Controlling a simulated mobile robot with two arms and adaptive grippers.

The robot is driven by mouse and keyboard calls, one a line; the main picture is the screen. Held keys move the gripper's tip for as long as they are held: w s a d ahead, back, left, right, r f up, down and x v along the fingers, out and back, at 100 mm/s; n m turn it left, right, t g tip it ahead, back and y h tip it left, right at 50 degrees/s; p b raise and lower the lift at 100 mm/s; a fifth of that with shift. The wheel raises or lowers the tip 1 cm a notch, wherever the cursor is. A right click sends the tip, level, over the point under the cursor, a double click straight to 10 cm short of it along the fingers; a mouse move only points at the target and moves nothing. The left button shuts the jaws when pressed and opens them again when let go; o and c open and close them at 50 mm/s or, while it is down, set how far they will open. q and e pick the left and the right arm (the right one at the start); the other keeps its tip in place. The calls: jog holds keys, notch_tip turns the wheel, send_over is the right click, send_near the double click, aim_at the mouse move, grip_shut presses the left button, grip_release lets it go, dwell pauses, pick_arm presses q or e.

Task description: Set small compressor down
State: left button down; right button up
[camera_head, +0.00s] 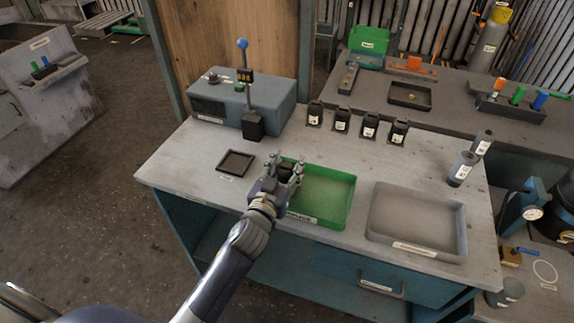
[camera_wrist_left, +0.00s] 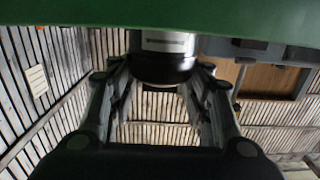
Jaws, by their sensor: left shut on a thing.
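My left gripper (camera_head: 287,168) is over the left end of the green tray (camera_head: 335,203). It is shut on a small dark cylinder, apparently the small compressor (camera_head: 284,175), mostly hidden by the fingers. In the left wrist view the small compressor (camera_wrist_left: 163,68) shows a black end and a silver band between the two fingers (camera_wrist_left: 163,100). The green tray's wall (camera_wrist_left: 90,14) fills the top of that view, close to the compressor. I cannot tell whether the compressor touches the tray. My right gripper is not in view.
A grey tray (camera_head: 415,222) lies right of the green one. A small dark tray (camera_head: 236,162) is to the left. A grey box (camera_head: 240,100) with a blue-knobbed lever (camera_head: 244,65) and several black containers (camera_head: 342,120) stand behind. Grey cylinders (camera_head: 462,168) stand at the right.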

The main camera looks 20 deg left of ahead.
pick_arm(q)
jog(key=shift+f, duration=0.3)
jog(key=c, duration=0.8)
grip_release()
jog(key=shift+f, duration=0.1)
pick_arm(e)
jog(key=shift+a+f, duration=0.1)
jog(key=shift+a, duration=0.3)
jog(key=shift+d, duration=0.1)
